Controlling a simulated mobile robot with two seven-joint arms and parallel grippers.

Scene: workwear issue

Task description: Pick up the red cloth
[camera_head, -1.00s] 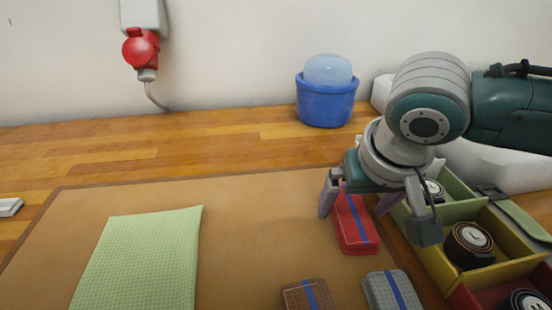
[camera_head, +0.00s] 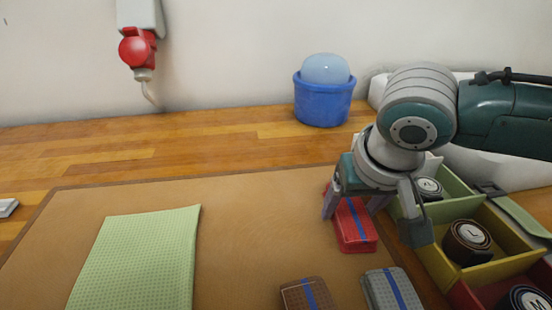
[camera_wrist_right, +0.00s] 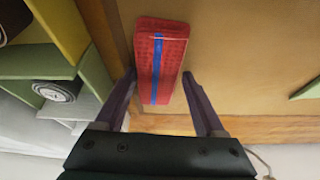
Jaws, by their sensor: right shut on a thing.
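The red cloth (camera_head: 356,228) is a folded bundle with a blue stripe, lying at the right side of the brown mat (camera_head: 240,230). My right gripper (camera_head: 350,207) comes down over its far end, with one finger on each side. In the right wrist view the red cloth (camera_wrist_right: 160,60) lies between the two fingers (camera_wrist_right: 158,85), and the gripper is shut on it. The cloth's near end seems to rest at mat level; I cannot tell whether it is lifted. My left gripper is out of view.
A green cloth (camera_head: 140,255) lies flat on the mat's left. A brown bundle (camera_head: 307,295) and a grey bundle (camera_head: 393,290) lie in front of the red one. Bins with rolled items, including a yellow one (camera_head: 510,255), stand close on the right. A blue tub (camera_head: 323,105) stands behind.

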